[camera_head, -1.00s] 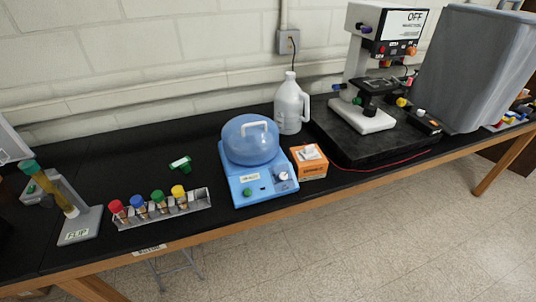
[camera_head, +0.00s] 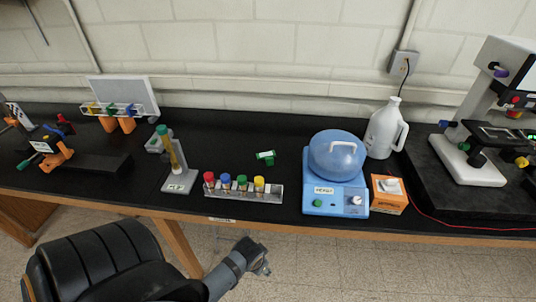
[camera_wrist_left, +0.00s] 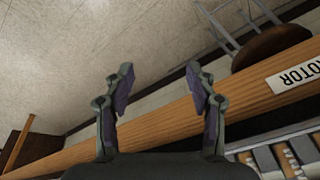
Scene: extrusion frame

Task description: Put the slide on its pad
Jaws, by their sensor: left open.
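I cannot pick out the slide or its pad with certainty. A small green and white piece (camera_head: 266,156) lies alone on the black bench top, too small to identify. The microscope (camera_head: 478,160), partly cut off, stands on a dark slab at the right. My left gripper (camera_head: 260,262) is in front of the bench, over the floor, at the lower middle of the head view. In the left wrist view its two fingers (camera_wrist_left: 159,88) are spread with nothing between them, beside the wooden bench edge. My right gripper is not in view.
A tube rack (camera_head: 243,193) with coloured caps stands near the front edge, left of a blue centrifuge (camera_head: 336,195). An orange box (camera_head: 388,196) and white jug (camera_head: 385,130) are right of it. A tilted tube stand (camera_head: 180,181) is left.

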